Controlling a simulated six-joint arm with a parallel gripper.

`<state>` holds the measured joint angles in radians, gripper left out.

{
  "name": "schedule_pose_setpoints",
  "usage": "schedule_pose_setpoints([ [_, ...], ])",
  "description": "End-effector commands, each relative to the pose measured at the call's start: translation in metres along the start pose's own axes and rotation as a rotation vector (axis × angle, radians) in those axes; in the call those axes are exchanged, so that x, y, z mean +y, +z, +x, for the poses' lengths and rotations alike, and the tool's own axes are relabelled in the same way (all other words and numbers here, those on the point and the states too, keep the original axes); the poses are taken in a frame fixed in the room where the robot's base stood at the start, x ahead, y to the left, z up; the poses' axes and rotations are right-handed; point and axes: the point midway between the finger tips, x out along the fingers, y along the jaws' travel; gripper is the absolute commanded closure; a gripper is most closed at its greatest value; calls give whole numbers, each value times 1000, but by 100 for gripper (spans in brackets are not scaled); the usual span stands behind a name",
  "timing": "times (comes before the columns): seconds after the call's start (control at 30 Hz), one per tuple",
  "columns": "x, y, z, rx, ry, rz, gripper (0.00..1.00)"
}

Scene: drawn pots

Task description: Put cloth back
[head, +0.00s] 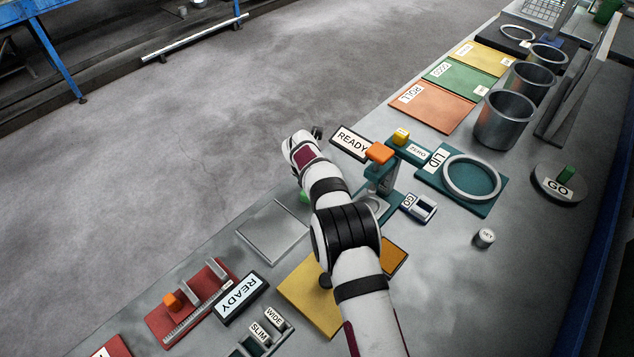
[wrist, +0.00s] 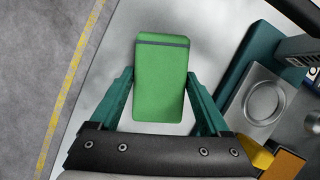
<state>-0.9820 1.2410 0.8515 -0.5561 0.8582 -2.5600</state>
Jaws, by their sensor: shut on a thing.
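The green cloth (wrist: 160,95) is a folded rectangular pad with a dark stripe near its far end, in the middle of the wrist view. My gripper (wrist: 160,75) has its teal fingers on both sides of the cloth and is shut on it. In the head view only a small green piece of the cloth (head: 304,197) shows beside my arm, and my fingers are hidden there. Pale metal bench surface lies under the cloth in the wrist view. I cannot tell how high the cloth is above it.
A square silver plate (head: 272,232) lies left of my arm, and a yellow mat (head: 308,298) lies partly under it. A teal press-like device (head: 380,178) with an orange top stands right of my wrist. READY signs (head: 240,297) and a LID plate (head: 485,204) are nearby. The bench's edge is close on the left.

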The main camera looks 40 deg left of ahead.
Motion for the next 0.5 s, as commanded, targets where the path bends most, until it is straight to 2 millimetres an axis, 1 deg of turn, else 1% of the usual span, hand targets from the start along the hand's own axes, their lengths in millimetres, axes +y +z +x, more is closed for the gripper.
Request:
schedule_pose_setpoints([
  [0.13, 0, -1, 2, 1, -1, 0, 72],
  [0.17, 0, -1, 2, 1, -1, 0, 18],
  [0.2, 0, -1, 2, 1, -1, 0, 11],
  [0.27, 0, -1, 2, 1, -1, 0, 0],
  [0.5, 0, 0, 1, 0, -1, 0, 0],
])
